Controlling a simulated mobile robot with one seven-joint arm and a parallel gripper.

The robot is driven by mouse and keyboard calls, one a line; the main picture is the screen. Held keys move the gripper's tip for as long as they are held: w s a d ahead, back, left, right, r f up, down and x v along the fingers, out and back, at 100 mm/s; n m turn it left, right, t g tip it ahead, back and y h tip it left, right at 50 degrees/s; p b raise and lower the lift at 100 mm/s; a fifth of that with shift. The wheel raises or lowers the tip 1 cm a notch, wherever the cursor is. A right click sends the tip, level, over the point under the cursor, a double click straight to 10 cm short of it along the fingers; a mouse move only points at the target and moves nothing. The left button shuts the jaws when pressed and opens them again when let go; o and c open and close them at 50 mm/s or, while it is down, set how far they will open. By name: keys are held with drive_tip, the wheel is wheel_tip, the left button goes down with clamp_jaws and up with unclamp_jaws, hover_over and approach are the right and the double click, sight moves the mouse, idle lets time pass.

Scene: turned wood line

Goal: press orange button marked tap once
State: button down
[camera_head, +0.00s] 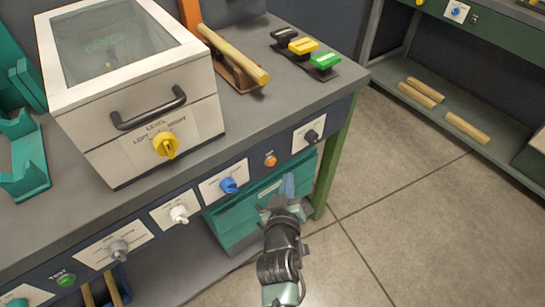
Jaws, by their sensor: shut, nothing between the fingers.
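The orange button (270,160) is small and round. It sits on the dark front panel of the workbench, between a blue knob and a black knob, and its marking is too small to read. My gripper (287,187) is shut and empty. Its fingertips show just below and to the right of the orange button, in front of a teal box under the bench. The fingertips appear apart from the button; how far they are from the panel is hard to tell.
On the same panel are a blue knob (229,185), a black knob (311,136), a white knob (179,214) and a green button (66,280). The teal box (237,219) is under the bench. Open floor (400,230) lies to the right.

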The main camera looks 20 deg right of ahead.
drive_tip(key=shift+s+d+p, duration=0.2)
drive_tip(key=shift+s+p, duration=0.05)
drive_tip(key=shift+s, duration=0.25)
drive_tip(key=shift+s+d+p, duration=0.15)
drive_tip(key=shift+s+p, duration=0.1)
drive_tip(key=shift+s, duration=0.2)
drive_tip(key=w+a+r+t, duration=0.2)
drive_tip(key=r, duration=0.9)
drive_tip(key=w+a+r+m+t, duration=0.1)
drive_tip(key=w+a+r+t, duration=0.1)
drive_tip(key=r, duration=0.9)
drive_tip(key=w+a+r+t, duration=0.1)
drive_tip(key=w+r+t, duration=0.1)
drive_tip(key=r, duration=0.9)
drive_tip(key=s+a+r+t+y+p, duration=0.1)
drive_tip(key=s+a+r+t+y, duration=0.2)
drive_tip(key=s+r, duration=0.5)
drive_tip(key=s+a+r+t+y, duration=0.1)
drive_tip(key=s+a+r+t, duration=0.3)
drive_tip(key=r, duration=0.9)
drive_tip(key=s+a+r+t+y+p, duration=0.15)
drive_tip(key=s+a+r, duration=0.3)
drive_tip(key=r, duration=0.55)
wheel_tip(320, 180, up, 12)
drive_tip(key=p, duration=1.2)
drive_tip(key=shift+w+d, duration=0.2)
drive_tip(key=shift+d, duration=0.05)
